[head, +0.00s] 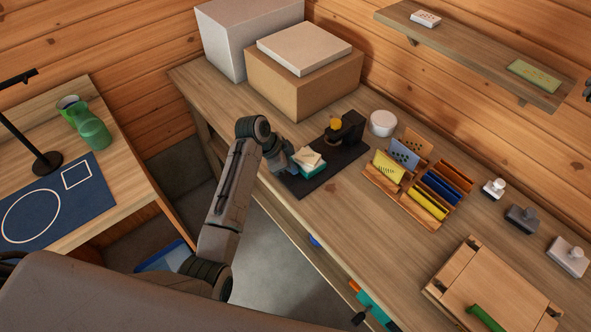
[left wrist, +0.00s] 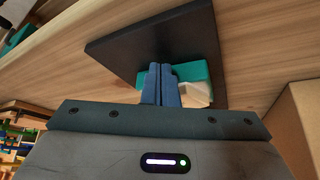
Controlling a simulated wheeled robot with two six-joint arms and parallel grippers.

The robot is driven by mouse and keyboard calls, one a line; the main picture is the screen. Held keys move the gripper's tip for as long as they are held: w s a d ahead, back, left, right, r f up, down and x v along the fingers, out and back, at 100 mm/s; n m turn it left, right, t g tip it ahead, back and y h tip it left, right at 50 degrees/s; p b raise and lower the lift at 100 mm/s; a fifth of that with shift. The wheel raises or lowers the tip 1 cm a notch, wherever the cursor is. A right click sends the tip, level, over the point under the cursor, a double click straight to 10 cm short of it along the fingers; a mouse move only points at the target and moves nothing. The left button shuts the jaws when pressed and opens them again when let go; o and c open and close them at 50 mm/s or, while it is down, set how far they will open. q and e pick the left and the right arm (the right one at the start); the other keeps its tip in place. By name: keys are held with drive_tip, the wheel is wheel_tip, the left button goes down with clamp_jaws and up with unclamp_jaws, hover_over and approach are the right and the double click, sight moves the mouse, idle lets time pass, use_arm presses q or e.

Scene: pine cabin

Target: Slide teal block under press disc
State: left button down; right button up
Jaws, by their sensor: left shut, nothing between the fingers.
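The teal block (head: 314,170) lies on the black base plate (head: 296,186) of the press, with cream paper-like pieces (head: 308,157) on top. The press (head: 349,128) stands at the plate's far end, with a yellow knob (head: 335,122) above its disc (head: 333,137). The disc is partly hard to make out. My left gripper (head: 290,161) is shut and empty at the near left side of the block. In the left wrist view its blue fingers (left wrist: 161,70) are together beside the teal block (left wrist: 194,71); I cannot tell whether they touch it. My right gripper is not in view.
A white round container (head: 383,123) stands right of the press. A slotted rack with coloured cards (head: 400,204) is to the right. A cardboard box (head: 305,84) stands behind. Several stamp-like objects (head: 522,217) and a wooden board (head: 480,285) are farther right.

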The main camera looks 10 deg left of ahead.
sight(306, 156)
use_arm(q)
drive_tip(key=shift+w+d+b, duration=0.45)
drive_tip(key=shift+w+d, duration=0.5)
drive_tip(key=shift+w, duration=0.25)
drive_tip(key=shift+w+d+b, duration=0.45)
drive_tip(key=shift+w+d, duration=0.5)
drive_tip(key=shift+w, duration=0.25)
drive_tip(key=shift+w+d+b, duration=0.7)
drive_tip(key=shift+w+d, duration=0.3)
drive_tip(key=shift+w, duration=0.3)
drive_tip(key=shift+s+a+r+p, duration=0.25)
drive_tip(key=shift+r+p, duration=0.1)
drive_tip(key=shift+p, duration=0.35)
drive_tip(key=s+a+p, duration=0.1)
drive_tip(key=p, duration=0.1)
drive_tip(key=s+a+r+p, duration=0.1)
drive_tip(key=p, duration=0.1)
drive_tip(key=shift+s+r, duration=0.15)
drive_tip(key=shift+s, duration=0.25)
drive_tip(key=shift+s+a+p, duration=0.3)
drive_tip(key=shift+s+p, duration=0.05)
drive_tip(key=shift+a, duration=0.1)
